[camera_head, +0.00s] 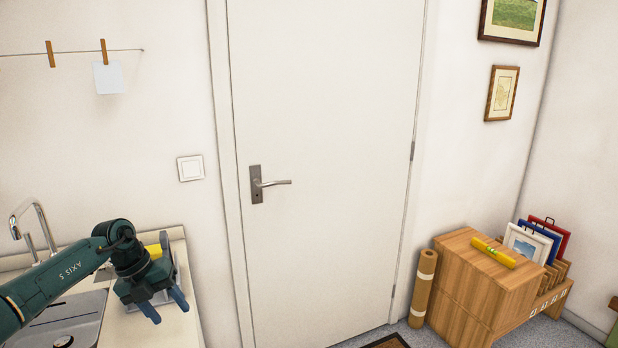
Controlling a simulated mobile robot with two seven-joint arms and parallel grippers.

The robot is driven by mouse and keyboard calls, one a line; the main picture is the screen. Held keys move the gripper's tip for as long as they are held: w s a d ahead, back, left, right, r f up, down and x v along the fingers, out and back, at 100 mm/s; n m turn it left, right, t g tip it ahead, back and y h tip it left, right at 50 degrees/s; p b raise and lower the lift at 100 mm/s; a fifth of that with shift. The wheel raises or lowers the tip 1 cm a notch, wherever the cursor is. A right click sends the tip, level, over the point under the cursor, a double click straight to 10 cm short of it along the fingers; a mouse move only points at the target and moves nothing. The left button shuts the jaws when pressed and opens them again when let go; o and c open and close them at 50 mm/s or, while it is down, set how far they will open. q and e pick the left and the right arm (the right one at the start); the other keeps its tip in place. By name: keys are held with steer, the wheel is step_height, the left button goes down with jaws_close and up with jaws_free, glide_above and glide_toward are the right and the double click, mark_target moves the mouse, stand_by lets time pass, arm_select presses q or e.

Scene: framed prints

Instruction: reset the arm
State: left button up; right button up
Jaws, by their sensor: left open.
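My left arm comes in from the lower left, over the sink counter. My left gripper (166,305) points down toward the right, with its two blue fingers apart and nothing seen between them. It is above the counter (178,328) near its right end. A grey tray or rack (172,272) with something yellow (154,251) sits behind the gripper, partly hidden by my wrist. I cannot tell whether the gripper touches it. My right gripper is not in view.
A closed white door (320,130) with a lever handle (272,183) fills the middle. A tap (35,232) and sink (62,322) are at left. A wooden box (480,285), cardboard roll (423,288) and framed prints (530,242) stand at right. Free floor is small.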

arm_select(q)
steer(key=s+d+f+n+t+h, duration=0.1)
steer(key=s+d+n+t+h, duration=0.2)
steer(key=d, duration=0.7)
steer(key=s+d+f+n+t+h, duration=0.1)
steer(key=s+d+h, duration=0.3)
steer(key=d, duration=0.6)
steer(key=s+d+f+n+t+h, duration=0.2)
steer(key=d+h, duration=0.3)
steer(key=d, duration=0.4)
steer(key=s+a+f+n+t+y, duration=0.3)
steer(key=s+n+t+y, duration=0.3)
steer(key=n, duration=1)
steer(key=shift+s+a+f+t+y, duration=0.3)
steer(key=shift+f+t+y, duration=0.25)
steer(key=shift+t+y, duration=0.5)
steer(key=s+a+f+n+g+y, duration=0.1)
steer(key=s+f+n, duration=0.1)
steer(key=s, duration=0.2)
steer(key=s+a+f+n+g+y, duration=0.2)
steer(key=s+f+n, duration=0.1)
steer(key=s+a+f+n+g+y, duration=0.1)
steer(key=s+f+n, duration=0.1)
steer(key=s, duration=0.2)
steer(key=shift+s+a+f+g, duration=0.25)
steer(key=shift+s+a, duration=0.1)
steer(key=shift+c, duration=0.3)
